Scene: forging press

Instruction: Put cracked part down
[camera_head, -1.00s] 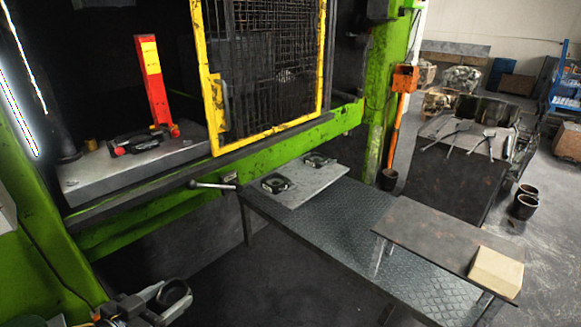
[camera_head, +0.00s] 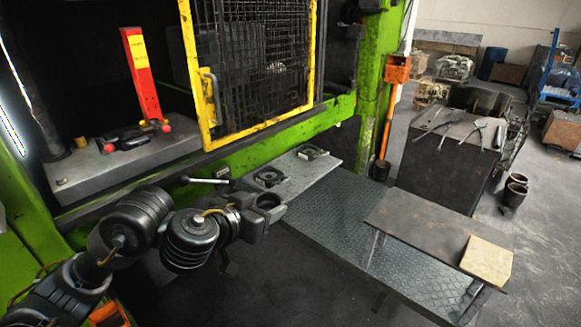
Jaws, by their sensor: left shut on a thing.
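My left gripper (camera_head: 262,212) reaches in from the lower left and is shut on a dark part with a rounded, ring-like end (camera_head: 267,200). It holds this part by the near edge of the light grey plate (camera_head: 296,178) on the tread-plate table. The held part overlaps the plate's near corner in the picture; I cannot tell whether they touch. Any crack is too small to see. Two similar dark parts lie on the plate, a nearer one (camera_head: 269,176) and a farther one (camera_head: 312,153). My right gripper is not in view.
The tread-plate table (camera_head: 335,230) has free room. A dark raised shelf (camera_head: 415,225) carries a beige block (camera_head: 487,261). The green press with its yellow-framed guard (camera_head: 208,100) stands behind. A handle (camera_head: 205,181) sticks out near my arm. Several tongs lie on a far table (camera_head: 455,125).

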